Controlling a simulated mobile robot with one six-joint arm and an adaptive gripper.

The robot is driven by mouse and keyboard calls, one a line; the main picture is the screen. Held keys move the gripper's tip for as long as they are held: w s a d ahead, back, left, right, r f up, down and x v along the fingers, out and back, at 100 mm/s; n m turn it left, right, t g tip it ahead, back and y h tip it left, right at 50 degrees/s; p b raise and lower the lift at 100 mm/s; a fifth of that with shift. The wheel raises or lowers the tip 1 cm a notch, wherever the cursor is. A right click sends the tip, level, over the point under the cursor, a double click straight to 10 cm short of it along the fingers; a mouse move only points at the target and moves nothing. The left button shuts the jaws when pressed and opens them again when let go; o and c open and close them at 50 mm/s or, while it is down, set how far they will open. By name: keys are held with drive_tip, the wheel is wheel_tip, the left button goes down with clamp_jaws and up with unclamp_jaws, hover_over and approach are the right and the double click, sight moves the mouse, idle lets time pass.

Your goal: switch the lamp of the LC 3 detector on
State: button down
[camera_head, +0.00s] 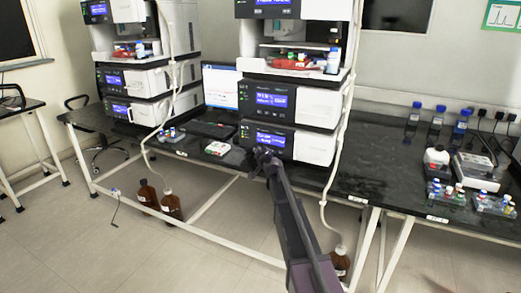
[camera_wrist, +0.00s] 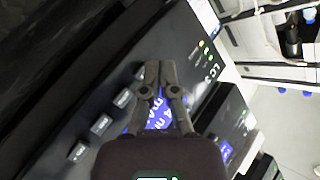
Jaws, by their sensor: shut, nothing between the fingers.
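A black-fronted module (camera_wrist: 187,62) fills much of the wrist view, tilted in the picture. Its label, partly legible, appears to read LC 3. Its blue display (camera_wrist: 160,117) is partly hidden behind my gripper. Several small grey buttons (camera_wrist: 101,124) run along the panel, and small indicator lights (camera_wrist: 201,43) sit near the label. My gripper (camera_wrist: 160,64) is shut and empty, its tips over the panel close to one button; I cannot tell whether they touch. In the head view, my gripper (camera_head: 262,153) is at the lowest module (camera_head: 283,143) of the right stack.
Bottles (camera_head: 437,118) and a white instrument (camera_head: 475,170) stand on the right bench. Brown bottles (camera_head: 171,205) stand on the floor.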

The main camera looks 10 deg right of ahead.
drive_tip(key=shift+s, duration=0.1)
drive_tip(key=shift+s+a, duration=0.75)
drive_tip(key=shift+s, duration=0.2)
drive_tip(key=shift+s+a, duration=0.7)
drive_tip(key=shift+s, duration=0.25)
drive_tip(key=s+a+f+n+g, duration=0.1)
drive_tip(key=s+f+n+g, duration=0.2)
drive_tip(key=s, duration=0.4)
drive_tip(key=s+a+f+n+g+y, duration=0.1)
drive_tip(key=s+a+f+g, duration=0.15)
drive_tip(key=s+f, duration=0.4)
drive_tip(key=s+f+n+g, duration=0.15)
drive_tip(key=s+g, duration=0.25)
drive_tip(key=s, duration=0.5)
drive_tip(key=s+d+f+g+h, duration=0.2)
drive_tip(key=s+d+g, duration=0.1)
drive_tip(key=s, duration=0.8)
drive_tip(key=s+d+f+g+h, duration=0.2)
drive_tip(key=s+f+g, duration=0.15)
drive_tip(key=s, duration=0.65)
wheel_tip(320, 180, up, 25)
drive_tip(key=p, duration=2.4)
